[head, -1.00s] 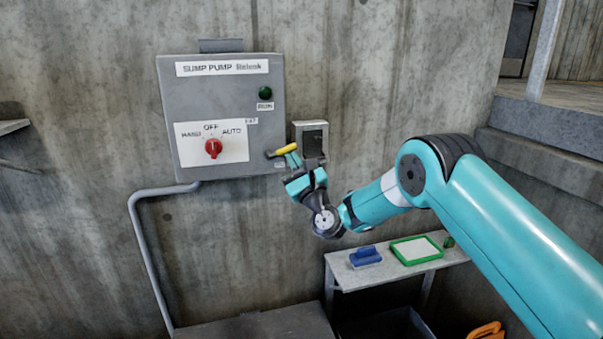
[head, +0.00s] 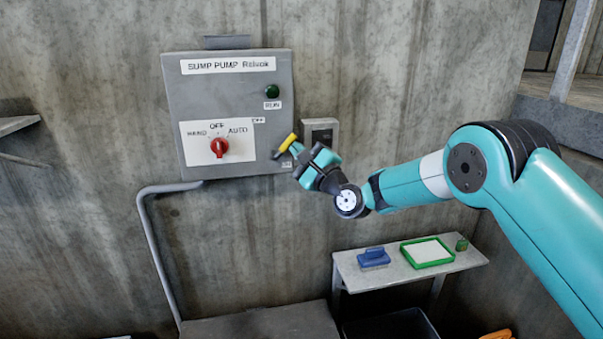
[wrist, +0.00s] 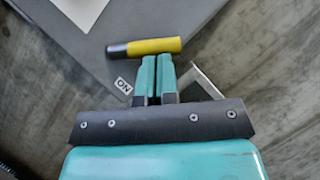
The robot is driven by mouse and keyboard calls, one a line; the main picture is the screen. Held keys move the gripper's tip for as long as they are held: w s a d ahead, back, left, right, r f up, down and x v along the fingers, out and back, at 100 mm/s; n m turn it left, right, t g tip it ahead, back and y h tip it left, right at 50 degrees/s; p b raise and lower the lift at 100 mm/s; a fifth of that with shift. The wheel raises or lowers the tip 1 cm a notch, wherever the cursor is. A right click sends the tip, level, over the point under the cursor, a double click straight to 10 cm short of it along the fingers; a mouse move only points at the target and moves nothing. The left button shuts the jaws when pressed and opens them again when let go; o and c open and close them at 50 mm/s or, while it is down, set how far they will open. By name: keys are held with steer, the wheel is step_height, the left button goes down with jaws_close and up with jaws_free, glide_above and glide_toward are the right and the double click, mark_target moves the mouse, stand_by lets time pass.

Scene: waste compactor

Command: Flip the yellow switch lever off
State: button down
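The switch lever (head: 287,143) has a yellow grip and a dark base at the right edge of the grey sump pump box (head: 191,95). It slants up and to the right, between a small OFF label (head: 258,120) above and an ON label (wrist: 124,86) below. In the wrist view the yellow grip (wrist: 155,46) lies just beyond my fingertips. My gripper (wrist: 155,62) is shut with its two teal fingers side by side and nothing between them. The fingertips are at or very near the grip's underside; I cannot tell if they touch.
A red selector knob (head: 219,147) and a green lamp (head: 272,91) are on the box front. A small grey wall box (head: 334,130) is right behind my gripper.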

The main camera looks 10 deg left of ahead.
steer(key=n+g, duration=0.1)
steer(key=r+n+g, duration=0.1)
steer(key=n, duration=0.1)
steer(key=a+r+n, duration=0.1)
steer(key=n, duration=0.1)
steer(key=shift+s+a+g+h, duration=0.1)
steer(key=shift+s+g+h, duration=0.1)
steer(key=shift+g+h, duration=0.15)
steer(key=shift+s+a+r+n+g+h+p, duration=0.1)
steer(key=shift+a+r+n+g+h+p, duration=0.25)
steer(key=shift+n, duration=0.4)
steer(key=shift+s+a+r+n+g+h+p, duration=0.1)
steer(key=shift+a+n+g+h+p, duration=0.1)
steer(key=shift+n+g, duration=0.4)
steer(key=shift+n, duration=0.25)
steer(key=b, duration=0.6)
glide_toward(289, 140)
steer(key=d, duration=0.2)
steer(key=s+d, duration=0.1)
steer(key=d, duration=0.1)
